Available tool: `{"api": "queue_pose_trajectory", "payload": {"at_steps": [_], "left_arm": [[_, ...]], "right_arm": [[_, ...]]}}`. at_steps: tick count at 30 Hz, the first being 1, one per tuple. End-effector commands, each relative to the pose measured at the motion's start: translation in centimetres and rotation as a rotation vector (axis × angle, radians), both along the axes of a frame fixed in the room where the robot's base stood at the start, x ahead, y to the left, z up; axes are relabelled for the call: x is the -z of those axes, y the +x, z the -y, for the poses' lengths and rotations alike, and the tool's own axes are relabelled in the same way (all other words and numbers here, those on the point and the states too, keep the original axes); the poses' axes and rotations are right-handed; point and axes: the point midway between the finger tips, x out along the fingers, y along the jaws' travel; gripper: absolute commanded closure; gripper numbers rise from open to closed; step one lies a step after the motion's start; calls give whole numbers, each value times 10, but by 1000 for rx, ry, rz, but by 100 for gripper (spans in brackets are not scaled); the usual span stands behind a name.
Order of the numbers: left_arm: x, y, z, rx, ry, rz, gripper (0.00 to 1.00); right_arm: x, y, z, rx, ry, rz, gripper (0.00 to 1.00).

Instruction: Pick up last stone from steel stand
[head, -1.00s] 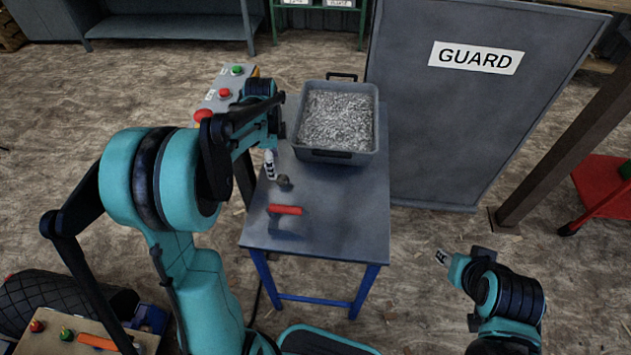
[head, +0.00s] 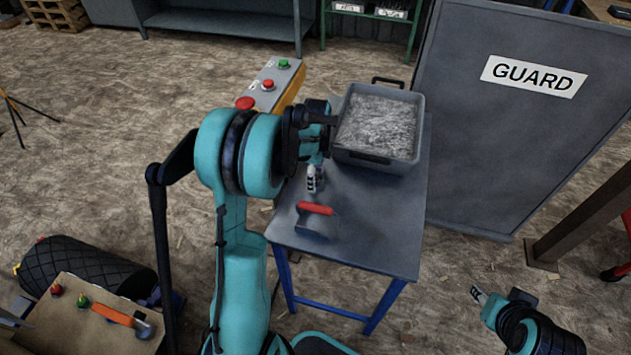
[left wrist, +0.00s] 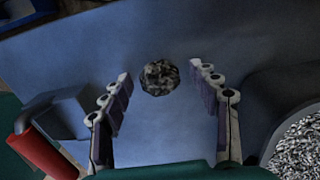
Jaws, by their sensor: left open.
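A dark, rough, roundish stone (left wrist: 159,77) lies on the blue-grey top of the steel stand, which shows in the head view (head: 385,225). My left gripper (left wrist: 161,70) is open, with its two fingers on either side of the stone and the stone near the level of the fingertips. I cannot tell whether the fingers touch the stand. In the head view my left gripper (head: 314,183) points down over the stand and the stone is hidden by it. My right gripper (head: 478,295) is away from the stand at lower right; its jaws are too small to judge.
A grey bin (head: 372,158) of grey gravel stands at the back of the stand, close to my left gripper. A red-handled tool (head: 314,208) lies in front. A button box (head: 270,85) is behind left. The GUARD panel (head: 500,140) stands right.

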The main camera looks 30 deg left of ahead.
Motion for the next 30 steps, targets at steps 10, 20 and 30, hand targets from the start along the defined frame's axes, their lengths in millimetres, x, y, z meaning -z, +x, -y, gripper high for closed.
{"api": "queue_pose_trajectory", "payload": {"at_steps": [10,20,30], "left_arm": [[-1,0,0,0,0,0,95],[-6,0,0,0,0,0,95],[-54,0,16,6,0,0,95]], "right_arm": [[-1,0,0,0,0,0,60],[-4,0,0,0,0,0,60],[-30,0,0,0,0,0,60]]}}
